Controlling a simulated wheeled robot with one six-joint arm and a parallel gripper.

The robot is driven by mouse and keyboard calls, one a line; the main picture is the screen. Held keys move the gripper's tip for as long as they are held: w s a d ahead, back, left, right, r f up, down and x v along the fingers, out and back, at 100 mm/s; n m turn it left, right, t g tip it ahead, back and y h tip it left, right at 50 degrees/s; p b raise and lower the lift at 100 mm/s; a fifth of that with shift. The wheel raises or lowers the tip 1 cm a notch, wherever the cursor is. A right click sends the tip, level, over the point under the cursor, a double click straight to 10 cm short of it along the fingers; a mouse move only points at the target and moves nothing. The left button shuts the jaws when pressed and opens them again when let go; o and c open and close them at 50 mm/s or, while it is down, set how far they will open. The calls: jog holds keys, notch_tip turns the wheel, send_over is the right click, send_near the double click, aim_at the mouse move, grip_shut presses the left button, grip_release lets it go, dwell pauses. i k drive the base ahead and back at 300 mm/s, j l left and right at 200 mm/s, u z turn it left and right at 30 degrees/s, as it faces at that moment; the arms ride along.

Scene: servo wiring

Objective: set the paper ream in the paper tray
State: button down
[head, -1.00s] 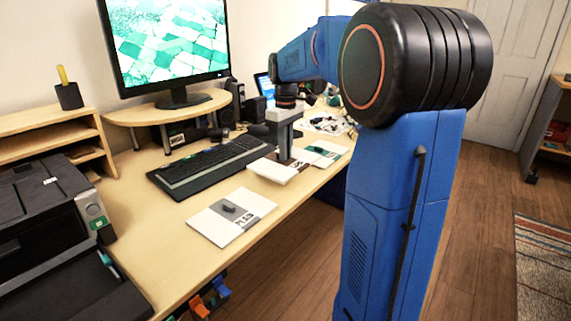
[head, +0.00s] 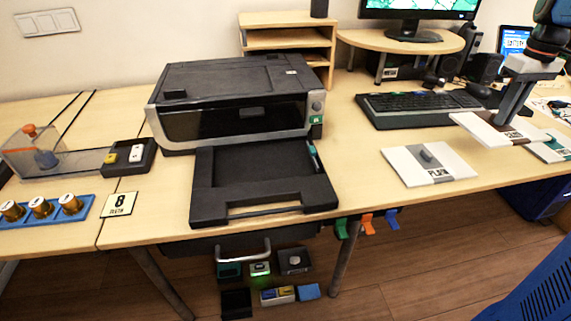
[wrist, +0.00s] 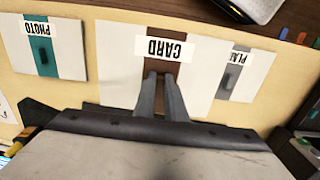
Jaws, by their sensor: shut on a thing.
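My gripper (head: 503,119) is shut on the middle grip of the CARD ream (head: 482,130), a white pack with a brown band, at the right of the head view. The ream looks lifted slightly off the desk. In the wrist view my fingers (wrist: 161,78) pinch the CARD ream (wrist: 117,60) at its band. The PLAIN ream (head: 405,165), with a grey band, lies flat on the desk to its left. The PHOTO ream (head: 558,146), with a teal band, lies to its right. The empty black paper tray (head: 262,180) extends from the printer front.
The printer (head: 235,95) stands behind the tray. A keyboard (head: 420,108) lies behind the PLAIN ream. A card marked 8 (head: 119,205) and a blue holder with gold cups (head: 42,212) are left of the tray. The desk's front edge runs below the tray and reams.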

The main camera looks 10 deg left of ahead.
aim_at(264, 164)
jog(key=k+j, duration=0.1)
jog(key=j, duration=0.25)
jog(key=k+j, duration=0.15)
jog(key=j, duration=0.25)
jog(key=k+j, duration=0.1)
jog(key=j, duration=0.25)
jog(key=k+j, duration=0.15)
jog(key=j, duration=0.2)
jog(key=k+j, duration=0.1)
jog(key=j, duration=0.3)
